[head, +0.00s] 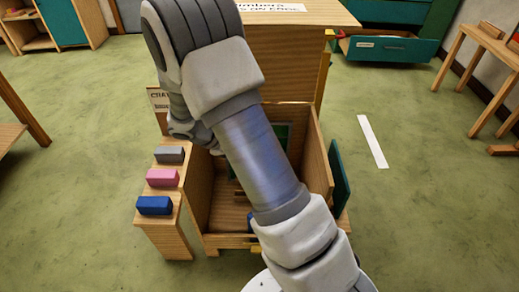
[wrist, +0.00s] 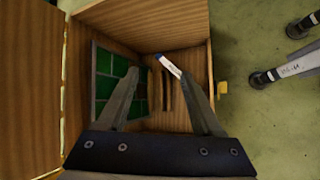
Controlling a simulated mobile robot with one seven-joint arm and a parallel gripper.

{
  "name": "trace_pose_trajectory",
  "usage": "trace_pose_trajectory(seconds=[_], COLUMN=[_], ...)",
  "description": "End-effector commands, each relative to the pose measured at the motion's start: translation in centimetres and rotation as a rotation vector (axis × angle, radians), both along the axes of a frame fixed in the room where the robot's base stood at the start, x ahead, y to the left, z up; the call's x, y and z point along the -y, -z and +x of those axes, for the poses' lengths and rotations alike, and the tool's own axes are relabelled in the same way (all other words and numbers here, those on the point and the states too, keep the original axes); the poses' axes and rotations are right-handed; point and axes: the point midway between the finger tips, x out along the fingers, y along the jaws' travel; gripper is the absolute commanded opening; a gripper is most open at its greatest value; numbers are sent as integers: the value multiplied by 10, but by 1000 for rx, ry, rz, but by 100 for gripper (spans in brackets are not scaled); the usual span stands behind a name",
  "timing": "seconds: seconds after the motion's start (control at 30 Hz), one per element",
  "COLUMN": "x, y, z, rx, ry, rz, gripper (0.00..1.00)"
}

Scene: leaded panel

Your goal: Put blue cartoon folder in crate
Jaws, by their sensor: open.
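The wooden crate (head: 222,243) stands open-topped below my arm, and its inside shows in the wrist view (wrist: 185,25). My gripper (wrist: 158,73) is open over the crate, fingers pointing down into it; my arm hides it in the head view. A narrow white and blue item with dark marking (wrist: 168,65) shows by the right fingertip, perhaps the blue folder's edge; I cannot tell whether it touches the finger. No cartoon picture is visible.
A green gridded panel (wrist: 103,72) stands along the crate's left side in the wrist view. Blue (head: 154,205), pink (head: 162,177) and grey (head: 170,154) blocks sit on the ledge left of the crate. A teal panel (head: 340,180) stands at its right. Floor right is mostly clear.

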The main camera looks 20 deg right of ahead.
Motion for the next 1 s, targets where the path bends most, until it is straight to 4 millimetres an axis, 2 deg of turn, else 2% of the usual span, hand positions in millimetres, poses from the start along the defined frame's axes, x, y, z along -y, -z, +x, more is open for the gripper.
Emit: trace_pose_trajectory(seconds=[0.03, 0.2, 0.5, 0.8, 1.0], x=[1, 0, -7, -24, -39], y=[-22, -76, -155, -210, -233], z=[-6, -32, -90, -154, -195], rx=[40, 146, 335, 521, 638], ry=[44, 183, 395, 560, 643], rz=[37, 156, 381, 617, 773], gripper=[67, 67, 67, 67, 67])
